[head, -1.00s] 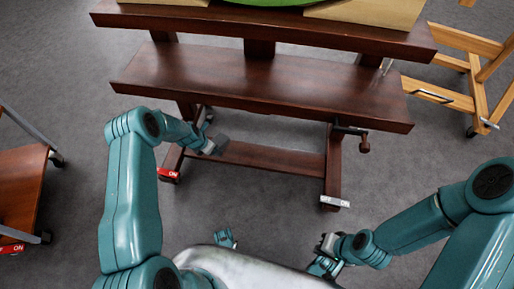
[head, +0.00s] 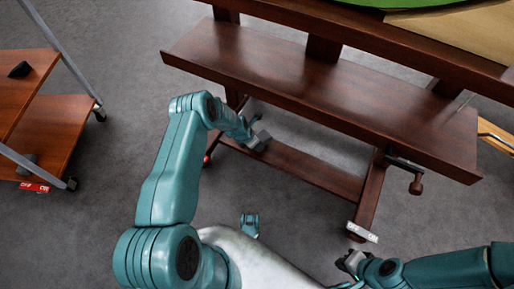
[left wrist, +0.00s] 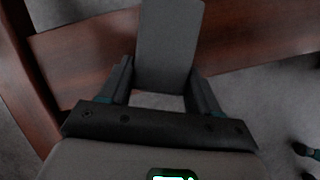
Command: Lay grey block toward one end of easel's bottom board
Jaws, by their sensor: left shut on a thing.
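The dark wood easel (head: 330,85) stands ahead, with a low bottom board (head: 315,175) between its feet. My left gripper (head: 250,138) is shut on the grey block (head: 261,141), which it holds over the left part of that low board in the head view. In the left wrist view the grey block (left wrist: 168,45) sticks out between the two fingers of my left gripper (left wrist: 160,80), with the board (left wrist: 85,60) behind it. I cannot tell whether block and board touch. My right gripper (head: 349,264) is low at the bottom right; its jaw opening is unclear.
A wooden trolley (head: 60,130) with a grey frame stands at the left. The easel's wide upper shelf (head: 320,90) overhangs the low board. A knob (head: 416,186) sticks out at the easel's right leg. Grey floor (head: 110,225) is clear between trolley and easel.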

